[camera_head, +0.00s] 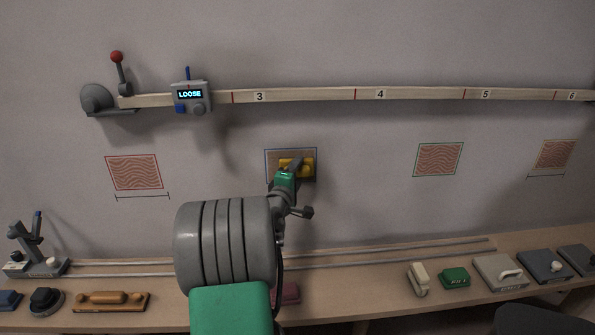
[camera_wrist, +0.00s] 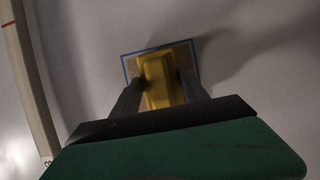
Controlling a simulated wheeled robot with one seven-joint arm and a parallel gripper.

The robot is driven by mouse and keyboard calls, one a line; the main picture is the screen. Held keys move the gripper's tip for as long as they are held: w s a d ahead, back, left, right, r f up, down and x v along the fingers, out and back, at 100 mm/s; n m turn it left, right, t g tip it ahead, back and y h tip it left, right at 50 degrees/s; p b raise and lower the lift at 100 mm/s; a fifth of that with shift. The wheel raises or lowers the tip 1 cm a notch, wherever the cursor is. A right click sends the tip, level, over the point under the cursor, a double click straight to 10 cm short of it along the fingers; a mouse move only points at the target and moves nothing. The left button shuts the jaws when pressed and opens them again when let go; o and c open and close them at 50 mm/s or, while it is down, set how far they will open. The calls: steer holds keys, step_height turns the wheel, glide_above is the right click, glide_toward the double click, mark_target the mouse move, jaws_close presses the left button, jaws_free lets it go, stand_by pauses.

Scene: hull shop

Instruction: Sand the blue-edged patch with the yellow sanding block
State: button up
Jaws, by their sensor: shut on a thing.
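The blue-edged patch (camera_head: 270,155) is on the grey wall, in the middle of the head view. Part of it is hidden behind the yellow sanding block (camera_head: 305,166) and my gripper (camera_head: 294,170). In the wrist view the yellow block (camera_wrist: 157,75) is between the two dark fingers of my gripper (camera_wrist: 162,90), which is shut on it. The block lies over the middle of the blue-edged patch (camera_wrist: 130,66); I cannot tell for sure whether it touches the surface. Brown surface shows beside the block inside the blue edge.
A red-edged patch (camera_head: 134,173) is at left, a green-edged patch (camera_head: 438,159) at right. A numbered rail (camera_head: 320,95) above carries a box reading LOOSE (camera_head: 191,96). A bench (camera_head: 350,285) below holds an orange-brown block (camera_head: 112,301), a green block (camera_head: 454,278) and other tools.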

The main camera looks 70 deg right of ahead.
steer(key=shift+f+b, duration=2.55)
steer(key=shift+f, duration=0.95)
steer(key=shift+r+p, duration=5.1)
steer(key=shift+r, duration=1.75)
step_height(320, 180, down, 13)
steer(key=b, duration=1)
steer(key=shift+f+b, duration=0.2)
steer(key=shift+b, duration=0.1)
steer(key=o, duration=0.8)
steer(key=c, duration=1)
steer(key=shift+o, duration=0.2)
steer(key=shift+s+a, duration=0.3)
steer(key=shift+a, duration=0.3)
